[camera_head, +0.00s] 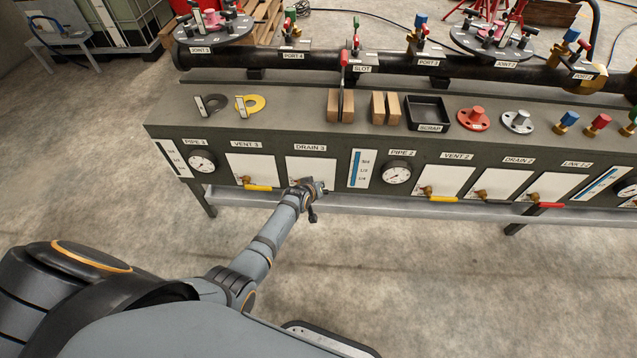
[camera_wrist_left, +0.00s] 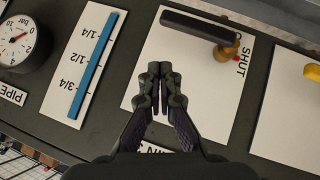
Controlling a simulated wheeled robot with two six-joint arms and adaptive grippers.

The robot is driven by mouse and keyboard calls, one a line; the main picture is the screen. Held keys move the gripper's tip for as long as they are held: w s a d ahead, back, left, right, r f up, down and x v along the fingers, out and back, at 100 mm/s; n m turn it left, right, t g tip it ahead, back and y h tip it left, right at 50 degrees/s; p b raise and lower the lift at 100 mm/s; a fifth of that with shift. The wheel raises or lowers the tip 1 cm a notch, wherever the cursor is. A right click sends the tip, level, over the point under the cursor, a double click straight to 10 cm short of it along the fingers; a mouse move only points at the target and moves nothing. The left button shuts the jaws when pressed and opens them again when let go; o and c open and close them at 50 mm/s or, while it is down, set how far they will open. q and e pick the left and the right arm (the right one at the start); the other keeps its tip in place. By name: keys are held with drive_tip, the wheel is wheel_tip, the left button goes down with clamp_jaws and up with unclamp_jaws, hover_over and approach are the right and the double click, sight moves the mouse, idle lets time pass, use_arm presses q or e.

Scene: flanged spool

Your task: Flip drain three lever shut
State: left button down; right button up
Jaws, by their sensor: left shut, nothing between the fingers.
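The drain three panel (camera_wrist_left: 130,95) is a white plate on the bench front, below its DRAIN 3 label (camera_head: 310,148) in the head view. Its lever has a dark handle (camera_wrist_left: 197,26) on a brass stem (camera_wrist_left: 228,50). In the wrist view the handle runs left from the stem, slightly tilted, with the word SHUT (camera_wrist_left: 243,60) beside the stem. My left gripper (camera_wrist_left: 161,72) is shut and empty in front of the panel, with its tips apart from the handle in the picture. In the head view my left gripper (camera_head: 308,186) covers the lever. My right gripper is not in view.
The yellow vent three lever (camera_head: 258,187) lies left of drain three. A blue level strip (camera_head: 356,168) and the pipe two gauge (camera_head: 397,172) are to the right. A grey rail (camera_head: 370,205) runs below the panels. The floor in front is clear.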

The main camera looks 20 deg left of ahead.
use_arm(q)
drive_tip(key=s+d+r+p, duration=0.1)
drive_tip(key=s+r+p, duration=0.1)
drive_tip(key=s+r, duration=0.2)
drive_tip(key=shift+s+d+r, duration=0.2)
drive_tip(key=shift+s+r, duration=0.15)
drive_tip(key=shift+r, duration=0.25)
drive_tip(key=s+a+f+m+g+p, duration=0.1)
drive_tip(key=s+a+f+g+p, duration=0.15)
drive_tip(key=s+f, duration=0.65)
drive_tip(key=s+a+f+m+g+p, duration=0.2)
drive_tip(key=s+f+p, duration=0.25)
drive_tip(key=s, duration=0.75)
drive_tip(key=s+a+f+m+g+p, duration=0.1)
drive_tip(key=s+a+f+g+p, duration=0.1)
drive_tip(key=s, duration=1.1)
drive_tip(key=s+a+f+m+g+y+p, duration=0.1)
drive_tip(key=s+a+f+g, duration=0.1)
drive_tip(key=s, duration=1.1)
drive_tip(key=shift+f+p, duration=0.4)
drive_tip(key=shift+f, duration=0.15)
